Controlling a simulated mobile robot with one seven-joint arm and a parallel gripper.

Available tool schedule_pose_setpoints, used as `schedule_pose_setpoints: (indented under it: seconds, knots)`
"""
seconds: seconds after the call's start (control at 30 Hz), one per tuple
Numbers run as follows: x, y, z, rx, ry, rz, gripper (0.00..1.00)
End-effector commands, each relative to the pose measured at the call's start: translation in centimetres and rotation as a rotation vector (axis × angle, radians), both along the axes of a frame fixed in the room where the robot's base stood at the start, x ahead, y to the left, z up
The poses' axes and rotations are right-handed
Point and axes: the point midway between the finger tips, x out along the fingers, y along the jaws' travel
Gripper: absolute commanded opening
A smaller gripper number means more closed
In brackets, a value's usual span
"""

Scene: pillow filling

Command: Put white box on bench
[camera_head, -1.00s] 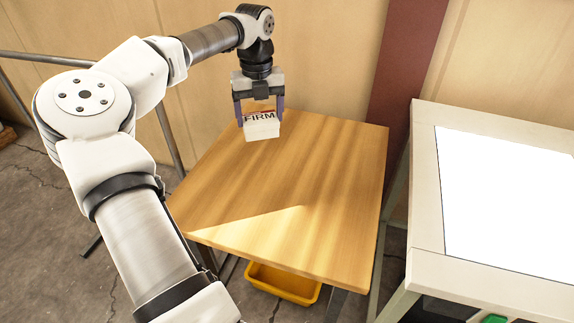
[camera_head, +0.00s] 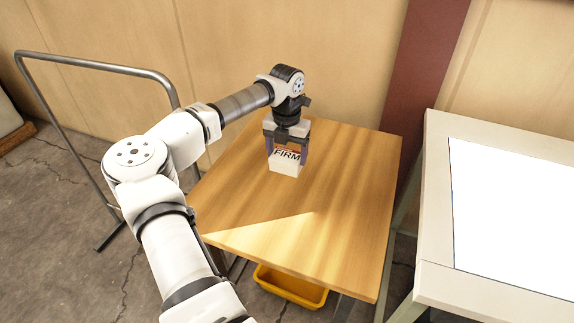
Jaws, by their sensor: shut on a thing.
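The white box (camera_head: 286,167) bears the dark letters "FIRM" and an orange-red band. It is upright at the back left of the wooden bench (camera_head: 330,220). My gripper (camera_head: 287,158) is above it, pointing down, with its fingers on the box's two sides, shut on it. The box's lower edge is at or just above the bench top; I cannot tell whether it touches. The box's far side is hidden.
A light-framed table with a bright white panel (camera_head: 510,210) stands to the right. A yellow bin (camera_head: 290,287) is below the bench. A metal rail (camera_head: 95,68) stands at left. The bench's middle and front are clear.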

Motion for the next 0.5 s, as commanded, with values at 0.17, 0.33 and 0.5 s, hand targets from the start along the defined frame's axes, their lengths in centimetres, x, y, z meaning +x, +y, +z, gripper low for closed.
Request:
schedule_pose_setpoints:
  seconds: [0.17, 0.33, 0.5]
  knots:
    - [0.0, 0.0, -1.7, -0.001, 0.0, 0.0, 0.53]
    - [0.0, 0.0, -3.2, 0.0, 0.002, 0.0, 0.53]
    - [-0.1, 0.0, -5.7, -0.001, 0.003, 0.0, 0.53]
